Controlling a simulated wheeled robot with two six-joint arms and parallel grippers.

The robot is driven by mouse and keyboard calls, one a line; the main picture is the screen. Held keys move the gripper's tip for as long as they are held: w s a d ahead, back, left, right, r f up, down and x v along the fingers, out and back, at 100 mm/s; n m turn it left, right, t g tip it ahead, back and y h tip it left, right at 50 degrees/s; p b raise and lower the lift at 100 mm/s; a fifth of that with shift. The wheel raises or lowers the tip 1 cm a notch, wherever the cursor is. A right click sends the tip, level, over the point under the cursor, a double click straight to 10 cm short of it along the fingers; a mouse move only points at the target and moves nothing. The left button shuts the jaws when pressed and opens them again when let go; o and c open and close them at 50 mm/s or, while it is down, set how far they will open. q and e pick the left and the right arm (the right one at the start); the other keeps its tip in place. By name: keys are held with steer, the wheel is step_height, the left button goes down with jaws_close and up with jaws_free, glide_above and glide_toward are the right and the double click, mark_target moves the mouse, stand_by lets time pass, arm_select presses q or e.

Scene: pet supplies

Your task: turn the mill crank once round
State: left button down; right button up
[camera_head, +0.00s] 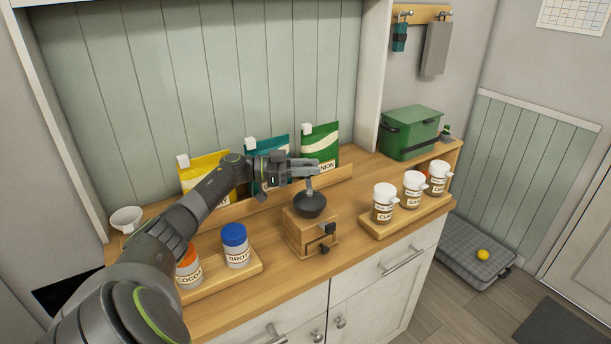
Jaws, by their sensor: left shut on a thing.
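The mill (298,234) is a small wooden box with a dark bowl (311,206) on top and dark knobs on its front. It stands upright on the wooden counter. A grey crank (309,187) rises from the bowl toward my left gripper (308,168). My left gripper comes in from the left above the mill and is shut on the top of the crank; its fingers hide the crank's handle. My right gripper is not in view.
A tray (376,230) with white-lidded jars stands right of the mill. Another tray (256,268) with a blue-lidded jar (235,245) and an orange-lidded jar stands left. Bags (321,140) stand behind a wooden rail. A green box (410,133) sits at the back right.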

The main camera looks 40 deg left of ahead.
arm_select(q)
steer(key=shift+w+r+h, duration=0.1)
steer(key=shift+r+h, duration=0.05)
steer(key=shift+h, duration=0.15)
steer(key=c, duration=1.2)
jaws_free()
steer(key=shift+o, duration=0.2)
steer(key=shift+s+a+f+b, duration=0.25)
steer(key=shift+s+a+b, duration=0.05)
steer(key=shift+s+b, duration=0.05)
steer(key=b+v, duration=0.2)
steer(key=v, duration=0.4)
steer(key=shift+s+a+r, duration=0.2)
steer(key=shift+a+r, duration=0.05)
